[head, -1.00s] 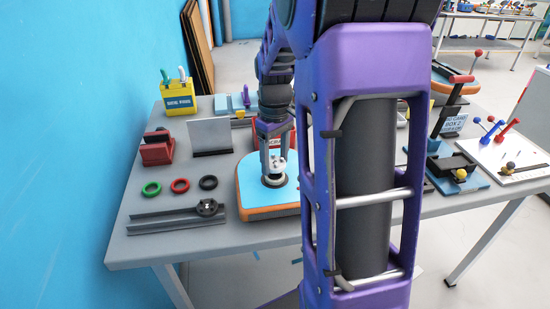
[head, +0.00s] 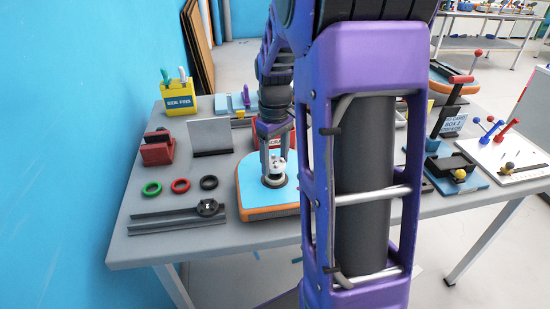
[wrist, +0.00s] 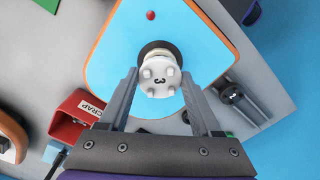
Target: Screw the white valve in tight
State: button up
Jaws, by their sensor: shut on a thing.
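The white valve (wrist: 160,77) sits in the dark round socket of the blue board with an orange edge (wrist: 118,52). In the wrist view its lobed top faces the camera, and a pale collar shows between it and the socket. In the head view the white valve (head: 278,167) stands on the blue board (head: 252,190), between the fingers. My gripper (head: 275,165) points down and is shut on the valve. In the wrist view my gripper (wrist: 158,88) has one finger on each side of the valve. Finger contact and thread depth are hard to make out.
Green (head: 152,188), red (head: 180,185) and black (head: 208,182) rings lie left of the board, near a grey rail (head: 165,222). A red SCRAP bin (wrist: 75,118) stands close by. A grey upright plate (head: 210,135) stands behind the rings. My arm hides the table's middle.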

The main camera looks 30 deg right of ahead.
aim_at(275, 162)
jog(key=shift+f+b, duration=0.7)
jog(key=shift+f, duration=0.4)
jog(key=o, duration=1.4)
jog(key=shift+r, duration=0.1)
notch_tip(275, 162, up, 17)
jog(key=p, duration=0.3)
jog(key=shift+r, duration=0.15)
jog(key=shift+w, duration=0.1)
